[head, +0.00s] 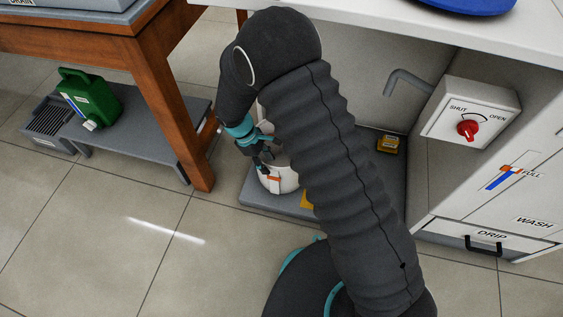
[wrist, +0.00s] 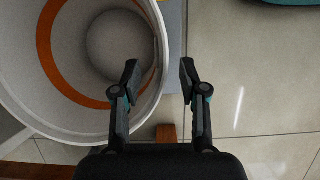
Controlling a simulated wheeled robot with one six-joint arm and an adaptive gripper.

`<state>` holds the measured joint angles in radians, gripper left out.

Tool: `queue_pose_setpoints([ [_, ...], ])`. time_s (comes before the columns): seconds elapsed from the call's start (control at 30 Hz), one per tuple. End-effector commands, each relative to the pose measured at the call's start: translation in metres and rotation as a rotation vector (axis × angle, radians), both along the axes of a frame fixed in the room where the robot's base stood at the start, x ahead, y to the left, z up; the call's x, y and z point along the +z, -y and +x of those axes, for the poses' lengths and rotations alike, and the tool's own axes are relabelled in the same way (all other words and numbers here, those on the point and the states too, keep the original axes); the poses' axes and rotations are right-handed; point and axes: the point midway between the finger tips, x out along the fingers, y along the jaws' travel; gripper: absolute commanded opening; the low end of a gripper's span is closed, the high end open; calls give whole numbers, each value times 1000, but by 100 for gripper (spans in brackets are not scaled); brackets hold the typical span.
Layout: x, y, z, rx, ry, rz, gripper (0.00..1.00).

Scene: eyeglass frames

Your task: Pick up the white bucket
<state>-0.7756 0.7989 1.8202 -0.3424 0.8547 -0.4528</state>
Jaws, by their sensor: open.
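The white bucket (head: 287,183) stands on a low grey platform below the counter. My arm hides much of it in the head view, and an orange mark shows on its side. In the wrist view the open bucket (wrist: 22,85) fills the left, seen from above, with an orange ring inside. My gripper (head: 264,160) is at the bucket's near left side. In the wrist view my gripper (wrist: 158,72) is open, with the left finger over the bucket's inside and the right finger outside. The bucket's wall passes between them. I cannot tell whether either finger touches it.
A wooden table leg (head: 172,110) stands close left of my gripper. A green jug (head: 90,100) is on a low grey shelf farther left. A valve box (head: 470,112) is at the right. The tiled floor (head: 110,235) in front is clear.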

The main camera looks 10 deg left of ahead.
Motion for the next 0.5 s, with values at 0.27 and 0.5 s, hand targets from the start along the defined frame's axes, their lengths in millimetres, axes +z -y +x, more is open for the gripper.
queue_pose_setpoints([
  [0.27, -17, 10, 0, -4, -1, 0, 43],
  [0.5, -45, 30, 0, -5, -2, -1, 43],
])
